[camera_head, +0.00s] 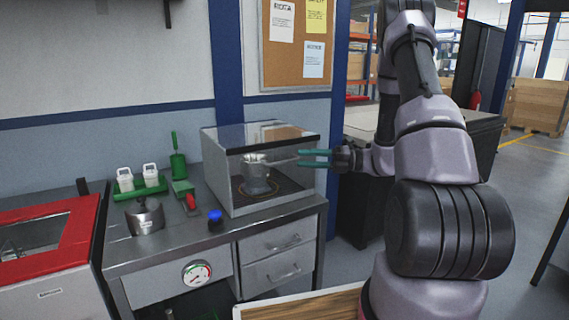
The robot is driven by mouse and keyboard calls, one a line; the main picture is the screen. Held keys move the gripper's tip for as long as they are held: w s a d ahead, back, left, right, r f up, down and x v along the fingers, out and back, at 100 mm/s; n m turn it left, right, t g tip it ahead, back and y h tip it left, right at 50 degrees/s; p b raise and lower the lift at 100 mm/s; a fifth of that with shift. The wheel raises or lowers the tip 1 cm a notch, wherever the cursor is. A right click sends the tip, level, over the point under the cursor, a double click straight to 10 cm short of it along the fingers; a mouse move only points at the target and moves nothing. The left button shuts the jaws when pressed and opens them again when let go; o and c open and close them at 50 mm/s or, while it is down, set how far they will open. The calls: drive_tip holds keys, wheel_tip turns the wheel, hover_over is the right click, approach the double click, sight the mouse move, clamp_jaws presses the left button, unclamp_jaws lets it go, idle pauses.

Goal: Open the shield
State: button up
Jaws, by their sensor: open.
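The shield (222,172) is a clear box-like cover with a grey frame on the right part of the metal bench. Its top and front panels look closed. A metal pot (257,182) stands inside it on a dark plate with an orange ring. A thin bar, perhaps the pot's handle, runs from the pot toward the right. My gripper (301,158) reaches in from the right with its two teal fingers apart and nothing visible between them. The fingertips overlap the shield's right side in the picture. I cannot tell whether they touch it.
A red-framed machine (45,245) stands at the far left. A corkboard hangs behind.

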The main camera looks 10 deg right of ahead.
sight(283, 162)
drive_tip(key=w+d+f+m+t, duration=0.3)
drive_tip(key=d+f+m+t, duration=0.1)
drive_tip(key=f+m, duration=0.15)
drive_tip(key=x, duration=1.1)
drive_tip(key=shift+r, duration=0.15)
clamp_jaws()
drive_tip(key=shift+s, duration=0.1)
idle(0.7)
